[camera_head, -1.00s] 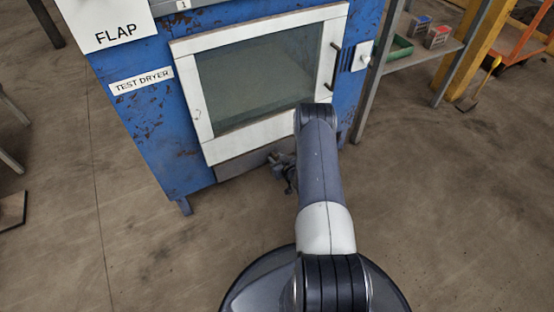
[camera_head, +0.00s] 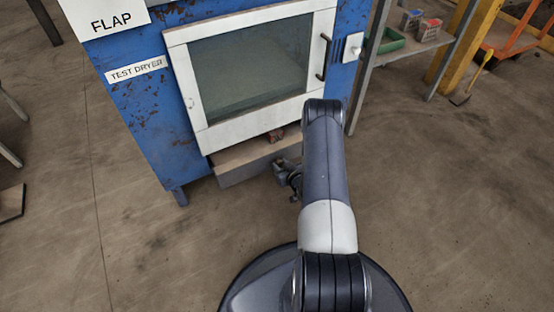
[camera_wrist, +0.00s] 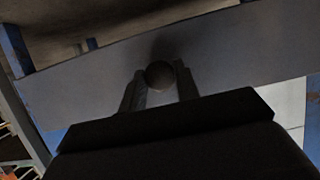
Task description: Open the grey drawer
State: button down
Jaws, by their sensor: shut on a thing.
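The grey drawer (camera_head: 240,172) sits low under the glass door of the blue test dryer (camera_head: 150,120). It is pulled partly out, and its pale inside shows with a small reddish-brown thing (camera_head: 276,134) in it. My gripper (camera_head: 288,176) is at the right part of the drawer's front, partly hidden by my arm. In the wrist view the grey drawer front (camera_wrist: 220,70) spans the picture. A round dark knob (camera_wrist: 159,75) is between the two fingers of my gripper (camera_wrist: 158,80), which are shut on it.
The dryer's white-framed door (camera_head: 250,75) is shut above the drawer, with a dark handle (camera_head: 324,57) at its right. A shelf (camera_head: 410,45) with a green tray (camera_head: 388,42) stands to the right. The floor (camera_head: 120,250) in front is clear.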

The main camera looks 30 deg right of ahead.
jog(key=s, duration=1.4)
jog(key=shift+d+p, duration=0.25)
jog(key=shift+p, duration=0.05)
jog(key=c, duration=1.1)
grip_release()
jog(key=shift+o, duration=0.2)
